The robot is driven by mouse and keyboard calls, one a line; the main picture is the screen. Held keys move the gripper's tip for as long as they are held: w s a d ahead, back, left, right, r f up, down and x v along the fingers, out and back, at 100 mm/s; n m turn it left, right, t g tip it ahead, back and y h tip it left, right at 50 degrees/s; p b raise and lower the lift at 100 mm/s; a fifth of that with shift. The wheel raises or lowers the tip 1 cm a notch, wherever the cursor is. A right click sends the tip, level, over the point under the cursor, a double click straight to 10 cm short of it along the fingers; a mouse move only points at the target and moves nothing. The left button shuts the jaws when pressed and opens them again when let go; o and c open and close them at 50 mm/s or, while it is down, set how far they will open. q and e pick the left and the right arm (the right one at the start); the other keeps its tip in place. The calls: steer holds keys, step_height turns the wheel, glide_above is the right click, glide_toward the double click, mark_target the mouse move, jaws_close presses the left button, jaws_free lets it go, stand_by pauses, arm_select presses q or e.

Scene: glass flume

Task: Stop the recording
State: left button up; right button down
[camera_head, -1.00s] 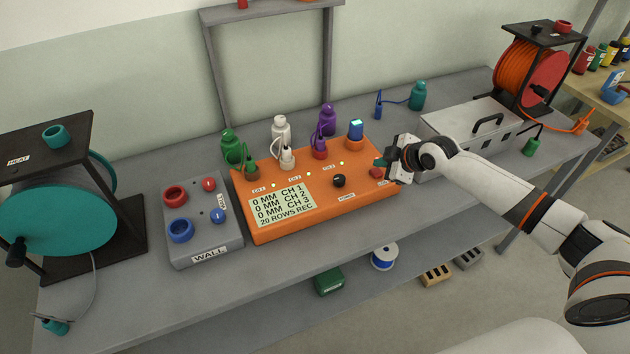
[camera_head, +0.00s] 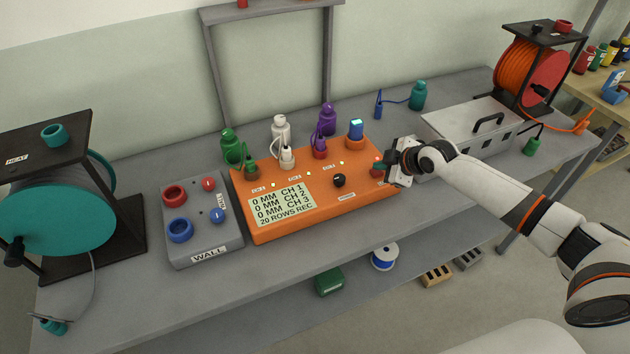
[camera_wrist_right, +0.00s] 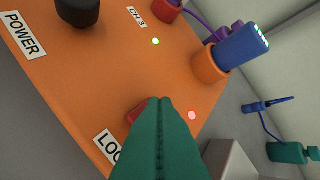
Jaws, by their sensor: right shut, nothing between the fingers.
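The orange recorder box (camera_head: 300,215) stands on the bench. Its screen (camera_head: 283,206) reads 0 MM for CH 1, CH 2 and CH 3, and "20 ROWS REC". My right gripper (camera_head: 380,168) is shut and empty over the box's right end. In the wrist view its green fingertips (camera_wrist_right: 158,102) cover most of a red button (camera_wrist_right: 136,110) beside a label starting "LO" (camera_wrist_right: 108,147). I cannot tell whether they touch it. A small red light (camera_wrist_right: 192,115) glows nearby. My left gripper is not in view.
A black knob (camera_head: 339,180) labelled POWER is on the box. A blue plug with a lit top (camera_head: 355,131) stands in an orange socket at its back. The grey WALL box (camera_head: 200,235) is at left, a metal case (camera_head: 470,128) at right.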

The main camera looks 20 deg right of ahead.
mark_target(380, 174)
steer(key=shift+f, duration=0.35)
steer(key=shift+r, duration=0.15)
steer(key=shift+r+p, duration=0.75)
steer(key=shift+r, duration=0.1)
step_height(380, 174, up, 6)
steer(key=p, duration=0.5)
stand_by(0.4)
stand_by(0.4)
